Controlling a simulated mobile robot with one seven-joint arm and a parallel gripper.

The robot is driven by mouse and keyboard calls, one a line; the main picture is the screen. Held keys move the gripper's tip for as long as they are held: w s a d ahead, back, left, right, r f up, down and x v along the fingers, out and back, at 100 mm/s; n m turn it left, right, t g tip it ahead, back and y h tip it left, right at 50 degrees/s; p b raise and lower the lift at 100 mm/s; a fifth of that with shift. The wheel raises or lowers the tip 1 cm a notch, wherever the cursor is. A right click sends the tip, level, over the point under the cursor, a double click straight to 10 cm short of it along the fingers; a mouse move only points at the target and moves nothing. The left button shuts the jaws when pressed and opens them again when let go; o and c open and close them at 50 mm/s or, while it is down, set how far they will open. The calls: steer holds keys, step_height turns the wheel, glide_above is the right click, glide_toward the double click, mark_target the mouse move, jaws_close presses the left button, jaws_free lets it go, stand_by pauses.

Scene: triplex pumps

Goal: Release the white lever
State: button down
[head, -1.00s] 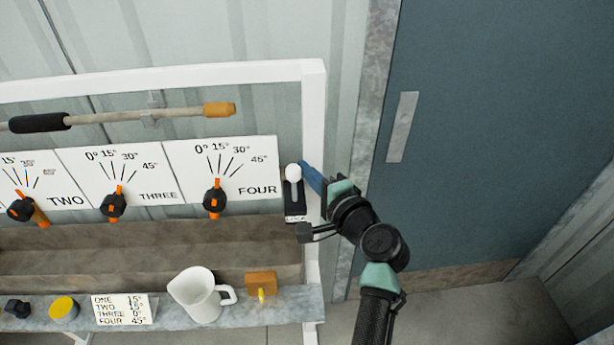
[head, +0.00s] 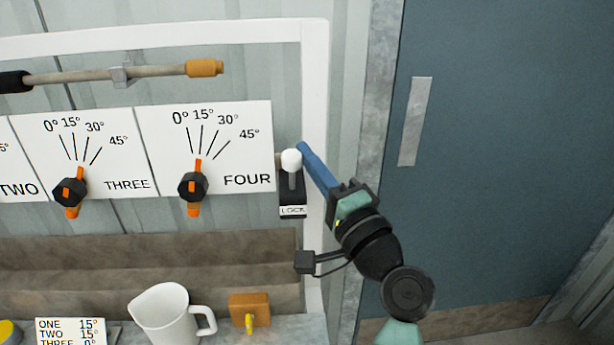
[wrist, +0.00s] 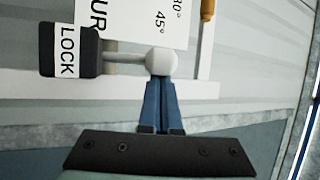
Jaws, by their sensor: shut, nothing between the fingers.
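The white lever (head: 291,160) is a round white knob on a short stem, standing up from a black block labelled LOCK (head: 292,200) at the right of panel FOUR. In the wrist view the white knob (wrist: 161,61) is at centre, its grey stem running left to the LOCK block (wrist: 70,50). My gripper (head: 301,148) has blue fingers pressed together, with the tips right beside the knob on its right. In the wrist view the shut fingers (wrist: 161,82) reach up to the knob's lower edge; they appear to touch it, with nothing between them.
Panels THREE (head: 90,150) and FOUR (head: 206,150) carry black and orange dials. A white frame post (head: 316,100) stands behind my fingers. A white jug (head: 168,318) and an orange block with a yellow tap (head: 249,308) are on the shelf below. A blue door (head: 500,130) is at right.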

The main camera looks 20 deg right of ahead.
steer(key=b, duration=0.2)
steer(key=shift+s+a+f+n+t+b, duration=0.2)
steer(key=shift+f+n+t+b, duration=0.1)
steer(key=shift+t+b, duration=0.1)
steer(key=shift+s+r+y+b, duration=0.1)
steer(key=shift+r+y+b, duration=0.2)
steer(key=shift+b, duration=0.15)
steer(key=shift+f, duration=0.15)
